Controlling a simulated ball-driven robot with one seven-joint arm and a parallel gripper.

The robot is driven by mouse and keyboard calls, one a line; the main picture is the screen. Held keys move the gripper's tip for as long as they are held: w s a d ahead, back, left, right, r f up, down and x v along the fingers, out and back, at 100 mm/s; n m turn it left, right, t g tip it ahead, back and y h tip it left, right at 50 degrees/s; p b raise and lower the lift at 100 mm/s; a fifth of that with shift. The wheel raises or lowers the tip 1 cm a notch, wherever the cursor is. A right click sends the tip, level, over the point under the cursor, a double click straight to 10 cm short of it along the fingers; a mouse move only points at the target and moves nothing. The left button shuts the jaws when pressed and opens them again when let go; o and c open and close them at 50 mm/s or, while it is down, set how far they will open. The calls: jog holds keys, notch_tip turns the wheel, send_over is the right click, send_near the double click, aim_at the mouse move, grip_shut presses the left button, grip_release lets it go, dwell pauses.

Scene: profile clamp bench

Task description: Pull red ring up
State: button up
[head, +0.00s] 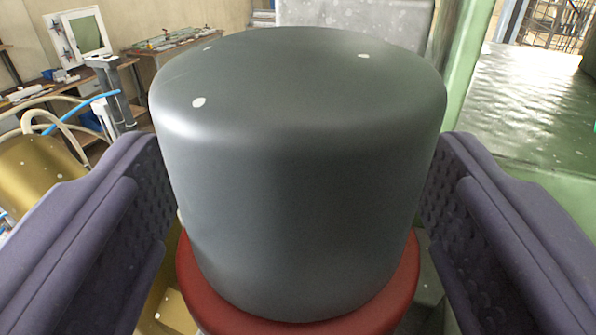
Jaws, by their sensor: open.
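The red ring (208,300) shows at the bottom of the head view, around the base of a large grey cylindrical knob (300,170). The knob has a rounded top edge and a few pale spots. My gripper (298,195) is open, with one purple finger on each side of the knob. The fingers sit above the level of the ring. The left fingertip is close to the knob's side, and the right one is close on the other side; I cannot tell whether either touches. The knob hides the back part of the ring.
A green post (458,70) and a green surface (530,100) stand behind on the right. A gold cylinder (35,175) and a blue hose (85,103) are at the left. A workbench (170,55) is farther back at the left.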

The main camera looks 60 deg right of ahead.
jog(key=c, duration=1.4)
jog(key=r+p, duration=0.1)
jog(key=p, duration=0.1)
jog(key=shift+r+p, duration=0.1)
jog(key=shift+p, duration=0.2)
jog(key=shift+c, duration=0.3)
jog(key=o, duration=1.5)
jog(key=shift+w, duration=0.1)
jog(key=shift+c, duration=0.2)
jog(key=shift+s, duration=0.2)
